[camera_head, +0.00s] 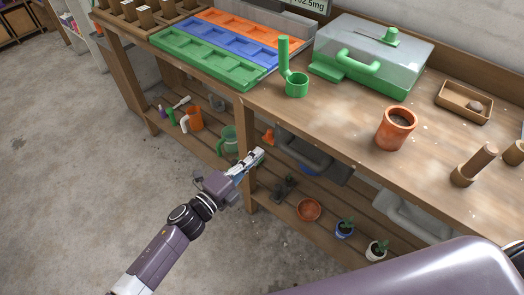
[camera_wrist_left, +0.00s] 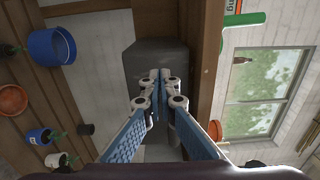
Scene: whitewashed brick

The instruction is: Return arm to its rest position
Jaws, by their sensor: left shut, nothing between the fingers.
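My left gripper (camera_head: 256,157) reaches in from the lower left in the head view and stands in front of the bench's front edge, near a table leg. In the left wrist view its fingers (camera_wrist_left: 160,80) are together, with nothing between them. Behind them in that view is a dark grey bin-like object (camera_wrist_left: 158,55). My right gripper is not in view.
The wooden bench (camera_head: 330,120) carries a green, blue and orange seed tray (camera_head: 225,45), a clear-lidded green box (camera_head: 370,55), a green holder (camera_head: 296,85) and a terracotta pot (camera_head: 395,128). The lower shelf holds several pots. The concrete floor (camera_head: 70,170) at left is clear.

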